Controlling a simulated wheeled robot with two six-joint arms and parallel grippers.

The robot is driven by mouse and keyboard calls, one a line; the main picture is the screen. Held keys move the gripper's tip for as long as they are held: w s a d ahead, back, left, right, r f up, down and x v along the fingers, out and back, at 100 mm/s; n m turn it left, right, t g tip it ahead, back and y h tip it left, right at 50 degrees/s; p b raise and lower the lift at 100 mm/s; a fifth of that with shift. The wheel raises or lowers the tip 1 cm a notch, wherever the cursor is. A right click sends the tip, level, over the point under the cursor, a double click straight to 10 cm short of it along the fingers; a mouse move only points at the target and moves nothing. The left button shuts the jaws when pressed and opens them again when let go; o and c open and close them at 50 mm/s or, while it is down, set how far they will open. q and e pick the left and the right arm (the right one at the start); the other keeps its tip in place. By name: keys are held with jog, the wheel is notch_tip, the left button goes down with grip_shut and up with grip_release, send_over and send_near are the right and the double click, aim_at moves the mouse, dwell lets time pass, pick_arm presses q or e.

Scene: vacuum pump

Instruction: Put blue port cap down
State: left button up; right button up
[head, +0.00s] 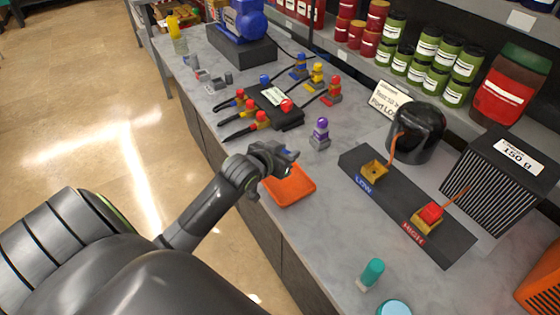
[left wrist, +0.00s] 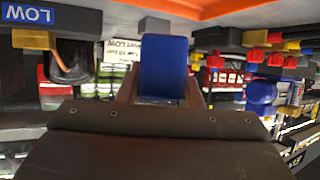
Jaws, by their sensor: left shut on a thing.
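My left gripper (head: 287,156) is shut on the blue port cap (left wrist: 165,68), which fills the middle of the left wrist view between the fingers. In the head view the gripper is over the far edge of a small orange tray (head: 291,188) on the grey bench. Only a small bluish bit of the cap shows at the fingertips there. The visible floor of the tray is bare. The tray's orange edge also shows along the top of the left wrist view (left wrist: 235,10). My right gripper is not in view.
A purple-topped fitting (head: 320,133) stands just beyond the tray. A black manifold (head: 275,105) with coloured valves lies farther back. A dark block (head: 400,205) marked LOW and HIGH is to the right. A teal-capped bottle (head: 371,273) stands in front. Bench between tray and bottle is clear.

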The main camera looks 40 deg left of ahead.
pick_arm(q)
jog(key=shift+f, duration=2.75)
jog(key=shift+f, duration=0.2)
jog(key=o, duration=1)
jog(key=shift+c, duration=0.2)
jog(key=shift+r, duration=0.2)
jog(key=v, duration=1.2)
